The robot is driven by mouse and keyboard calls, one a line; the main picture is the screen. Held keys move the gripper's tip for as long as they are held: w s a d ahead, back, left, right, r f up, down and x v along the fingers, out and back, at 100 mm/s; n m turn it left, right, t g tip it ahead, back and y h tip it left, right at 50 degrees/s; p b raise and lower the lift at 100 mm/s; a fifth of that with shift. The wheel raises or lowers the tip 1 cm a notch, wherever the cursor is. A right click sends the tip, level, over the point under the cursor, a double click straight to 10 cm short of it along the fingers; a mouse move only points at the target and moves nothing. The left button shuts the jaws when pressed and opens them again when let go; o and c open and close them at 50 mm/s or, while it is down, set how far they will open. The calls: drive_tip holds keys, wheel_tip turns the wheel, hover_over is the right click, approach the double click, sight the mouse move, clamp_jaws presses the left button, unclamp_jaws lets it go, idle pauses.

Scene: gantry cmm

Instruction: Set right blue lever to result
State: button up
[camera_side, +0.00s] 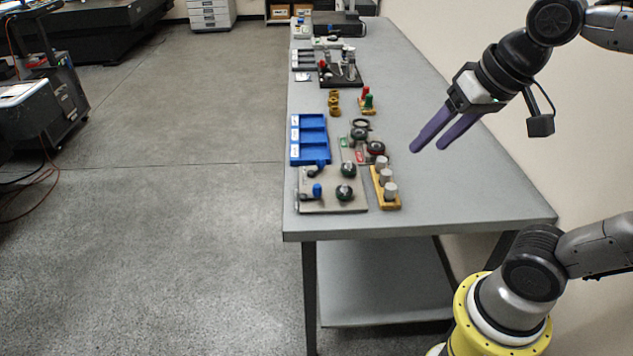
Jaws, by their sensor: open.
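A light grey panel (332,205) lies at the near end of the bench. It carries two small blue levers, a nearer one (317,190) and a farther one (321,164), both on its left side. Each lever has a dark base. I cannot tell which is the right lever, and no result marking can be read at this size. Two dark round knobs, one near (345,192) and one far (348,170), sit on the panel's right side. My gripper (427,148) is open and empty, with purple fingers, in the air over the bench, right of the panel and apart from it.
A yellow holder (389,203) with grey cylinders stands just right of the panel. A blue tray (325,142) lies behind it, beside a plate with red and dark knobs (376,148). More fixtures line the bench's left side. The bench's right side (480,190) is clear.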

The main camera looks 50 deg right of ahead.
drive_tip(key=w+r+m+g, duration=0.1)
drive_tip(key=w+r+m, duration=0.2)
drive_tip(key=w, duration=0.5)
drive_tip(key=m+g, duration=0.3)
drive_tip(key=g, duration=0.1)
hover_over(317, 186)
wheel_tip(317, 186, down, 13)
wheel_tip(317, 186, down, 14)
drive_tip(key=shift+f, duration=0.15)
clamp_jaws()
